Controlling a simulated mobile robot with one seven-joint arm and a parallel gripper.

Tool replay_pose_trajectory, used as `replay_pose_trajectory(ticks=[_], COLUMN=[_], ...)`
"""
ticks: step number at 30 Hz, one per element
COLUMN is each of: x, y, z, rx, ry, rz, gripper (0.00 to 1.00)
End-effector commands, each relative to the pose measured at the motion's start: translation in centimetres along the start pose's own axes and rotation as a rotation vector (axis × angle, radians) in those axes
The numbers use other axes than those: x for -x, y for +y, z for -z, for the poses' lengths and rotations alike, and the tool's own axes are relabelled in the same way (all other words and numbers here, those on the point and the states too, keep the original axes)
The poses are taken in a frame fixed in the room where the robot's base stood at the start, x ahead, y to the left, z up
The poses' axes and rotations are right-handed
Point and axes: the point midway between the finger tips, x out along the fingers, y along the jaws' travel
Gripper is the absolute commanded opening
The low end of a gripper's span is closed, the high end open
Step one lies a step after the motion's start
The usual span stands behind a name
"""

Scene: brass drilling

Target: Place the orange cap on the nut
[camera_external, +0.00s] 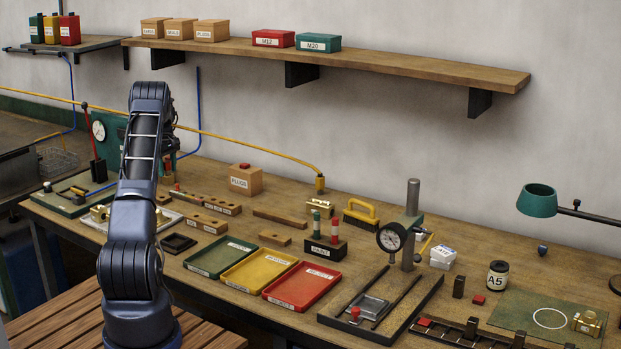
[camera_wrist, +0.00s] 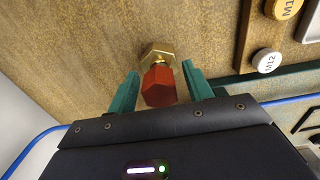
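In the wrist view, the orange-red cap (camera_wrist: 159,88) lies between the two teal fingers of my gripper (camera_wrist: 161,80). The fingers stand on either side of it, with a visible gap at the right finger and a narrower one at the left, so my gripper looks open around it. A brass hex nut (camera_wrist: 157,54) shows just beyond the cap, which overlaps its near edge. I cannot tell whether the cap is seated on it.
In the wrist view, round M12 (camera_wrist: 266,61) and M10-like yellow (camera_wrist: 283,8) labelled pieces sit at the right. A blue line (camera_wrist: 35,145) runs behind my gripper. In the external view, green (camera_external: 219,257), yellow (camera_external: 258,270) and red (camera_external: 302,286) trays lie right of my arm.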

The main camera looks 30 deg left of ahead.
Motion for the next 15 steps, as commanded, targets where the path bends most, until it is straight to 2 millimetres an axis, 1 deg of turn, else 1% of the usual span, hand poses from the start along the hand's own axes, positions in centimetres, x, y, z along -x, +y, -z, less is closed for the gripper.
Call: replay_pose_trajectory(ticks=[5,8,11,15], x=[0.1,0.8,2.1,4.8], y=[0.0,0.0,0.1,0.1], z=[0.0,0.0,0.0,0.0], rx=[0.000,0.000,0.000,0.000], ry=[0.000,0.001,0.002,0.002], rz=[0.000,-0.001,-0.002,-0.002], gripper=[0.51,0.51,0.51,0.51])
